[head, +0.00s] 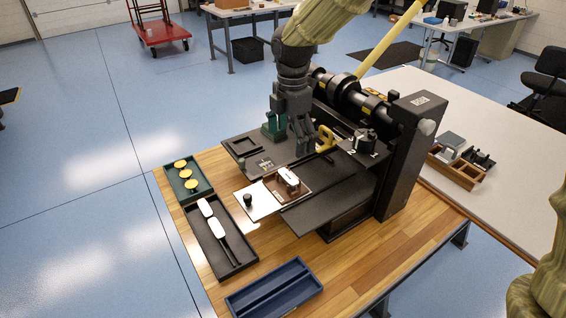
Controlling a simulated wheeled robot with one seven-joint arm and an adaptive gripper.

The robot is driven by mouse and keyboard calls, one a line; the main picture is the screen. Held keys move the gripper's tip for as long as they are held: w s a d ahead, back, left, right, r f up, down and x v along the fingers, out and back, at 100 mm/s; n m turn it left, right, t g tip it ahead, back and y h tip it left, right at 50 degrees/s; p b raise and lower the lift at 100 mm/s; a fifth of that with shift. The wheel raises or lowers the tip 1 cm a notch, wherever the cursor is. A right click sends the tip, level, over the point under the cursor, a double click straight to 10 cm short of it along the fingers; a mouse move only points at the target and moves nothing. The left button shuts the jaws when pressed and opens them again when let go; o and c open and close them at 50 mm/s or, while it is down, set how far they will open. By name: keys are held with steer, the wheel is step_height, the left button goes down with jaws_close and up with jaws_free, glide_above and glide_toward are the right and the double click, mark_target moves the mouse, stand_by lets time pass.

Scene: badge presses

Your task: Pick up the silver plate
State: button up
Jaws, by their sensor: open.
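A flat, pale silver-white plate (262,208) with a small black knob (248,200) lies at the front of the badge press on the wooden bench, and I take it to be the silver plate. Its right part meets or lies under a brown block (290,186) with a white piece on top. My gripper (303,150) points down over the press's dark bed, behind and above the plate and apart from it. Its fingers are open, and no held object shows between them. The arm hides part of the press.
The black press (400,150) rises at the right. A green tray (188,178) holds yellow discs. A black tray (232,262) holds white-ended tools. A blue tray (275,290) is empty. A yellow handle (327,139) stands right of my gripper. The wood at front right is clear.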

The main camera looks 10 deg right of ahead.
mark_target(290, 175)
steer(key=f, duration=0.3)
steer(key=f+p, duration=0.1)
steer(key=shift+w+f, duration=0.2)
steer(key=shift+w, duration=0.2)
steer(key=shift+f, duration=0.35)
steer(key=shift+s+f, duration=0.15)
steer(key=shift+s, duration=0.15)
steer(key=shift+f+p, duration=0.35)
steer(key=shift+p, duration=0.1)
steer(key=shift+f+p, duration=0.8)
steer(key=shift+f, duration=1.5)
steer(key=shift+f, duration=0.2)
steer(key=c, duration=1)
